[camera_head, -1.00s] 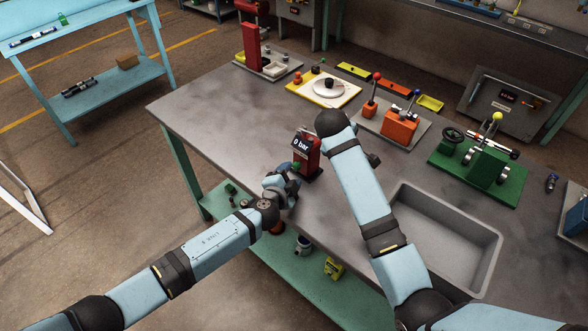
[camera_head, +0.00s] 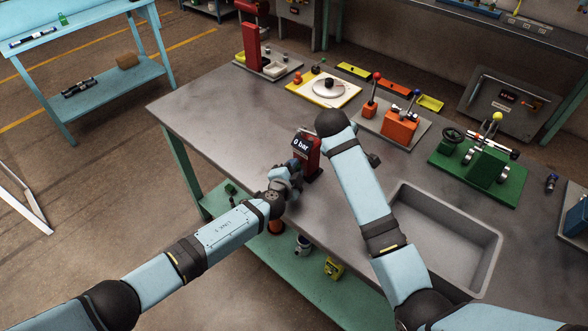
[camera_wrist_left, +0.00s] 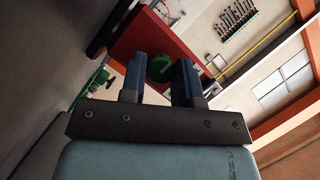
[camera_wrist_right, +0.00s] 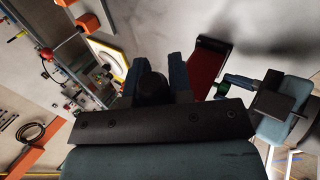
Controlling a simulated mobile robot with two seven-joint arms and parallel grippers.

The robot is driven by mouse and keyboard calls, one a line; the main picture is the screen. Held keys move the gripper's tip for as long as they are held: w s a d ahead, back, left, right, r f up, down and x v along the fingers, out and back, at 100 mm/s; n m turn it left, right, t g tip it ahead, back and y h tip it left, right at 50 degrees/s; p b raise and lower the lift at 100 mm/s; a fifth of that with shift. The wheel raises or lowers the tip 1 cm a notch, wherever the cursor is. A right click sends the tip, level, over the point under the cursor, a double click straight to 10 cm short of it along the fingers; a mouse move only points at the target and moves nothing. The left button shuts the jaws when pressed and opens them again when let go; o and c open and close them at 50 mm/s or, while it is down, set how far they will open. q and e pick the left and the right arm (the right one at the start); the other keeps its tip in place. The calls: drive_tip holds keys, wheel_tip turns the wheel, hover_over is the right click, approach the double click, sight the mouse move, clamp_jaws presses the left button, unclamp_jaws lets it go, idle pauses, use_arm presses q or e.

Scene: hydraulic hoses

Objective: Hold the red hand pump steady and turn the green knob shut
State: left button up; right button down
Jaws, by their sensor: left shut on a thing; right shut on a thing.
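The red hand pump (camera_head: 308,148) stands upright near the table's front edge, its display reading 0 bar. My left gripper (camera_head: 294,170) is at the pump's left side. In the left wrist view the green knob (camera_wrist_left: 160,67) sits between my left fingers (camera_wrist_left: 163,70), which are shut on it in front of the red body. In the right wrist view my right gripper (camera_wrist_right: 155,75) is shut on a black round part (camera_wrist_right: 152,89), beside the red pump body (camera_wrist_right: 205,68). I cannot tell how that part joins the pump.
A grey sink (camera_head: 440,245) is set into the table at the right. A green valve rig (camera_head: 480,170), an orange lever unit (camera_head: 400,127) and a yellow board with a plate (camera_head: 322,88) stand further back. The table's left part is clear.

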use_arm(q)
drive_tip(key=shift+f+m+t, duration=0.1)
drive_tip(key=shift+m+t, duration=0.5)
drive_tip(key=shift+m, duration=0.5)
drive_tip(key=shift+f+m+t, duration=0.1)
drive_tip(key=shift+m+t, duration=0.7)
drive_tip(key=shift+m, duration=1.1)
drive_tip(key=o, duration=0.9)
drive_tip(key=shift+s, duration=0.1)
drive_tip(key=v, duration=1.2)
drive_tip(key=shift+a+f, duration=0.1)
